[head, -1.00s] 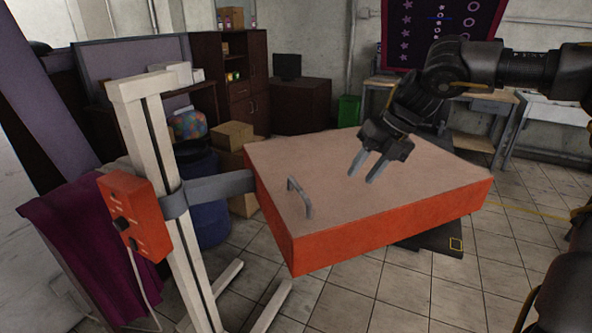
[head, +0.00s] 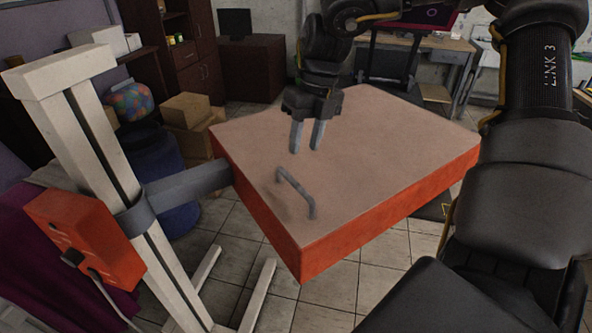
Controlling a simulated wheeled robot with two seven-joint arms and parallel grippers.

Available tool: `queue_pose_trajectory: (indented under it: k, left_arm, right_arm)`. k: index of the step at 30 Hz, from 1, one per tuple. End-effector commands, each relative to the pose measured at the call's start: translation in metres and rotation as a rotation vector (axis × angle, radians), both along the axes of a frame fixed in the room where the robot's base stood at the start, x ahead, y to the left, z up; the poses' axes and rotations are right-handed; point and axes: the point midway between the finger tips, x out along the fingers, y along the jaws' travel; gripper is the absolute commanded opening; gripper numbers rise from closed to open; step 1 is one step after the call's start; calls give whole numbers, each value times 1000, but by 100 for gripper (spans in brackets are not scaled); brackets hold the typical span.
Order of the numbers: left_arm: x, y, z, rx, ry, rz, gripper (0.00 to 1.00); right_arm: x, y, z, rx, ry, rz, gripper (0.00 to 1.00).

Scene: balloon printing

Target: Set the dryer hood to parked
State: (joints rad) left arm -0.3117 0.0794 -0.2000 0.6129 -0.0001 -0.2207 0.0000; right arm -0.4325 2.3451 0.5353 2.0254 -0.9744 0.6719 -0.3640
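The dryer hood (head: 375,150) is a wide flat slab with red-orange sides and a pale top, held by a grey arm on a white post stand (head: 98,150). A grey bar handle (head: 296,192) stands on its top near the front left corner. My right gripper (head: 307,150) is above the hood's top, behind the handle and apart from it. Its two grey fingers point down with a gap between them, empty. My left gripper is out of view.
A red control box (head: 85,236) is fixed to the post. Cardboard boxes (head: 188,112) and a dark blue drum (head: 152,165) stand behind it. A workbench (head: 425,45) is at the back. Tiled floor is clear in front of the hood.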

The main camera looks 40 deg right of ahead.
Motion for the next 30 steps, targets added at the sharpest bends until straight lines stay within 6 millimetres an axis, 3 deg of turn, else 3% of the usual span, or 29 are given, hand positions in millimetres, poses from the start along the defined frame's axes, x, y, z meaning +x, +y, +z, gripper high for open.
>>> queue_pose_trajectory:
  k: [5, 9, 15, 26, 30]
  left_arm:
    - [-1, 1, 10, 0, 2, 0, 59]
    - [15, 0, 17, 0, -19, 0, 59]
    - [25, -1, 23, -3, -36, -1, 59]
    - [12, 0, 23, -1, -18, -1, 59]
    - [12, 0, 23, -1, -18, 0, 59]
  right_arm:
    - [0, 7, -33, 3, 8, 3, 36]
    - [1, 12, -58, 2, 8, 2, 36]
    - [3, 17, -79, 1, 2, 4, 36]
    - [4, 19, -87, 1, 0, 3, 36]
    - [4, 19, -87, 1, 0, 3, 22]
